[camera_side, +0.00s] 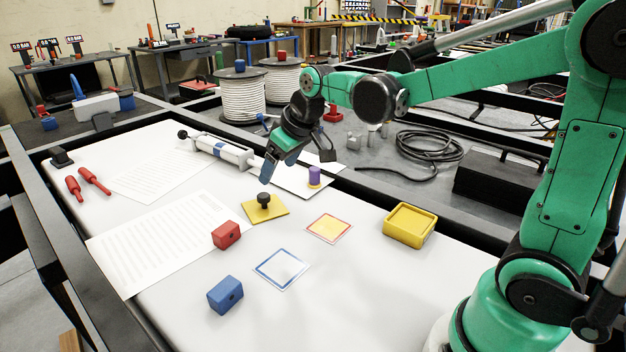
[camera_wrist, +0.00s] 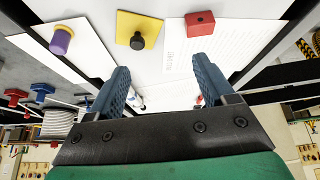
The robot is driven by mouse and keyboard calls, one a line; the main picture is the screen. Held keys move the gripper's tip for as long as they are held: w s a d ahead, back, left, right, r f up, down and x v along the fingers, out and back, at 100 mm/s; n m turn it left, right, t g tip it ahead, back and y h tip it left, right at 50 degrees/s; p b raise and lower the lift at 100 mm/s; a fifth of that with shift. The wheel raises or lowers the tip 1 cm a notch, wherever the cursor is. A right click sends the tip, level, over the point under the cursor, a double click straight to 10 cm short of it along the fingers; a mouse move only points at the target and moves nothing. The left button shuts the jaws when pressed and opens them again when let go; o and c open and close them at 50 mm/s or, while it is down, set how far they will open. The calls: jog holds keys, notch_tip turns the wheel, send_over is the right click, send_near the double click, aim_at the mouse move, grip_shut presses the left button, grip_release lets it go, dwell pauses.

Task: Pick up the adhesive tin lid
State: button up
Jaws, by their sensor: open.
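The adhesive tin lid looks to be the flat yellow square plate with a black knob (camera_side: 264,209), lying on the white table. In the wrist view the lid (camera_wrist: 130,22) is near the top, its knob pointing toward the camera. A yellow open-topped tin (camera_side: 409,225) stands to its right in the side view. My gripper (camera_side: 288,168) is above and behind the lid, apart from it. In the wrist view my gripper (camera_wrist: 163,82) has its two blue fingers spread with nothing between them.
A purple cylinder (camera_side: 314,176) with a yellow base stands close behind the lid. A red block (camera_side: 226,235) and a blue block (camera_side: 225,295) are in front. A white cartridge tool (camera_side: 222,150) lies behind. Red-outlined (camera_side: 329,228) and blue-outlined (camera_side: 281,269) squares are bare.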

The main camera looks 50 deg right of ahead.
jog(key=n+g, duration=0.1)
send_over(264, 195)
jog(key=s, duration=0.3)
jog(key=shift+y, duration=0.3)
jog(key=f, duration=0.7)
jog(key=shift+w+f, duration=0.15)
jog(key=shift+w, duration=0.05)
jog(key=shift+w+d+f, duration=0.2)
jog(key=shift+w+f, duration=0.1)
jog(key=shift+f, duration=0.35)
jog(key=shift+x, duration=2.55)
grip_shut()
